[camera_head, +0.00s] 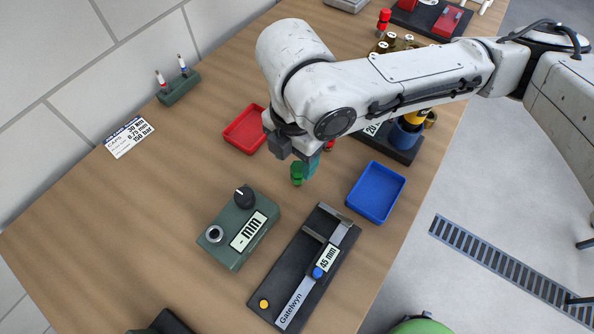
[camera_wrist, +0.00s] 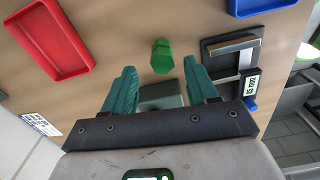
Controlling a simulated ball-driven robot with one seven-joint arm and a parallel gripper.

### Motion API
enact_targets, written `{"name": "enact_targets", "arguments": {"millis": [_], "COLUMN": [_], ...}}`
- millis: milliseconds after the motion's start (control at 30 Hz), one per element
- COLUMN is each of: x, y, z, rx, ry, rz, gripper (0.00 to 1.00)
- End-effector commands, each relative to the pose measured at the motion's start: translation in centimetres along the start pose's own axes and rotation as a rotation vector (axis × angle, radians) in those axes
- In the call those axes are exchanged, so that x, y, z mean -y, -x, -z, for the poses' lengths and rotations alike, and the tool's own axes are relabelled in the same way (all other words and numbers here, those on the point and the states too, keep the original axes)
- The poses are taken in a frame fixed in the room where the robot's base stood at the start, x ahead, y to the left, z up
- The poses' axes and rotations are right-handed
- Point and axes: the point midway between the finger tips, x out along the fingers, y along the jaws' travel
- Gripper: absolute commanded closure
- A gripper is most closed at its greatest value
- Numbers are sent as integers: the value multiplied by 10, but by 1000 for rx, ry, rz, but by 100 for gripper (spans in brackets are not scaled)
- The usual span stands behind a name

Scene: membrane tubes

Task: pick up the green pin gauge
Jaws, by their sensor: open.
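The green pin gauge (camera_head: 297,176) is a small bright green piece on the wooden table, between the red and blue trays. In the wrist view the green pin gauge (camera_wrist: 161,60) shows a faceted head and lies just beyond the gap between the fingertips. My gripper (camera_head: 307,165) is open, close to the pin gauge; one teal finger shows beside it in the head view. In the wrist view my gripper (camera_wrist: 160,66) has both teal fingers spread, with nothing held between them. The other finger is mostly hidden in the head view.
A red tray (camera_head: 230,136) and a blue tray (camera_head: 360,207) flank the spot. A green box with a knob (camera_head: 235,255) and a black slide gauge (camera_head: 262,288) stand nearer. A green stand with two pins (camera_head: 180,90) is at the back left. Bare table lies at left.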

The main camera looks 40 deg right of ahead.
Motion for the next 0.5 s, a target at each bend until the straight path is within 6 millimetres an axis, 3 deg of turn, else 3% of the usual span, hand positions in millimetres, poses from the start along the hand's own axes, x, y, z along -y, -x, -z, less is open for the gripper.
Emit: {"name": "enact_targets", "arguments": {"millis": [167, 500], "x": [1, 3], "y": [-11, -54], "z": [-1, -3], "rx": [1, 1], "ry": [-2, -1], "rz": [1, 0], "gripper": [42, 42]}}
